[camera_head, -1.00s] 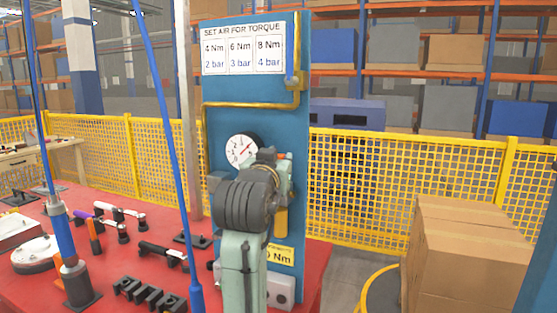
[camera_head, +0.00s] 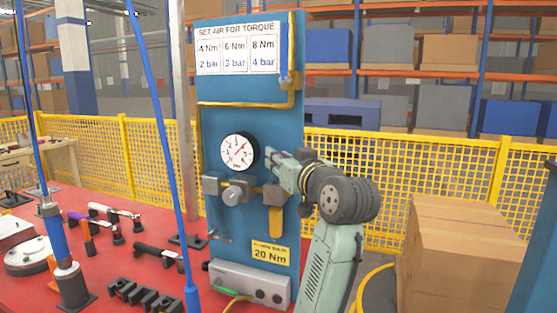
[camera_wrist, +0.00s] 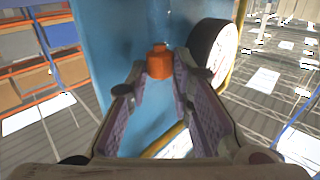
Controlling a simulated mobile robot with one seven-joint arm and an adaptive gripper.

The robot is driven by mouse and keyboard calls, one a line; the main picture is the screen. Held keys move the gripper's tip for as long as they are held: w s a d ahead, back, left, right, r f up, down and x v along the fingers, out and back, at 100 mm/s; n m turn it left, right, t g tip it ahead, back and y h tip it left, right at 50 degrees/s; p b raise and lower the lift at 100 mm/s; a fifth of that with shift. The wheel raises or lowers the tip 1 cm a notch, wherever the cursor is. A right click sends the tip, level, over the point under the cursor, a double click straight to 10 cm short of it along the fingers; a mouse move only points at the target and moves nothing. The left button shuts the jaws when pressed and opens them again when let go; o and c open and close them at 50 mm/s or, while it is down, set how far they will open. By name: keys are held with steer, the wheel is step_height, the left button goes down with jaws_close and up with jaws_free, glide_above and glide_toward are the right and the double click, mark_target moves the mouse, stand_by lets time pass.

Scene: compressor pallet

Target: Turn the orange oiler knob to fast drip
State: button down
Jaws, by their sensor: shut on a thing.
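The orange oiler knob (camera_wrist: 159,62) shows in the wrist view, in front of the blue panel (camera_wrist: 125,40), between the tips of my gripper (camera_wrist: 160,78). My gripper is shut on the knob. In the head view my gripper (camera_head: 272,165) reaches in from the right at the panel (camera_head: 265,120), just right of the gauge, and hides the knob. The yellow oiler bowl (camera_head: 276,222) hangs below my gripper. Any drip marking on the oiler cannot be made out.
A round pressure gauge (camera_head: 239,152) sits left of my gripper, with a grey regulator knob (camera_head: 232,195) below it. A brass pipe (camera_head: 245,104) runs above. The red table (camera_head: 140,285) carries several tools. Cardboard boxes (camera_head: 460,250) stand at the right.

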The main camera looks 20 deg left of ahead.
steer(key=shift+n+g+y, duration=0.3)
steer(key=shift+y, duration=0.1)
steer(key=c, duration=1.4)
jaws_free()
steer(key=shift+v, duration=4)
steer(key=shift+c, duration=0.2)
